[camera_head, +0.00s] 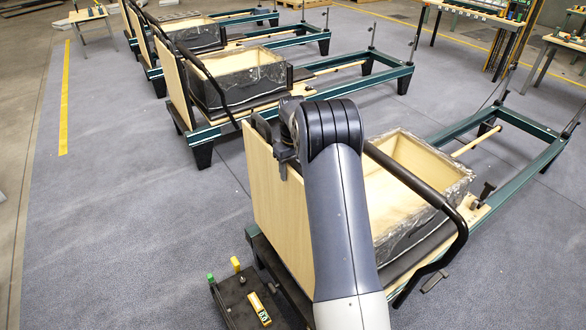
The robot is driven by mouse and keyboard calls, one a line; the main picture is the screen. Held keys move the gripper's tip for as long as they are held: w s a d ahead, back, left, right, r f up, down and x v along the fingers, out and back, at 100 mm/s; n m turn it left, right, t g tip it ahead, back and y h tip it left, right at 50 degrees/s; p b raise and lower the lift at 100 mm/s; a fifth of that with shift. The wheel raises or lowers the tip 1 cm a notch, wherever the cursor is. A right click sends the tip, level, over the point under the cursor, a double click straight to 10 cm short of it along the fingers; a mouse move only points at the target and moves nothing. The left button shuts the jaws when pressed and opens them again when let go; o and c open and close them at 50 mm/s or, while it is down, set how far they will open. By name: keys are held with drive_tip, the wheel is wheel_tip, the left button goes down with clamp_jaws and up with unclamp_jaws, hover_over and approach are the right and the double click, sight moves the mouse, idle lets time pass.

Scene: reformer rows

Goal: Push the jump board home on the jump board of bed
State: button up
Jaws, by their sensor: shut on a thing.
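The jump board (272,195) is a pale wooden panel standing upright at the near end of the closest bed (545,133), a reformer with a green frame. My gripper (284,160) is at the top edge of this board, shut on it. My arm comes up from the bottom of the picture and covers the right part of the board. The board's lower edge meets the dark end of the frame. My arm hides part of that joint, so I cannot tell how fully the board is seated.
A plastic-wrapped wooden box (425,165) sits on this bed behind a black curved bar (455,245). A low black stand (240,297) with green and yellow parts is beside the bed's near end. More reformers stand behind. The grey floor at left is clear.

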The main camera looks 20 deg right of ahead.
sight(293, 162)
drive_tip(key=shift+f+b, duration=2)
drive_tip(key=shift+f, duration=1.35)
idle(0.3)
drive_tip(key=o, duration=1.1)
drive_tip(key=shift+o, duration=1.3)
drive_tip(key=shift+f, duration=0.1)
wheel_tip(293, 162, up, 11)
drive_tip(key=shift+f+b, duration=0.1)
drive_tip(key=shift+b, duration=0.5)
wheel_tip(293, 162, down, 10)
drive_tip(key=shift+p, duration=0.85)
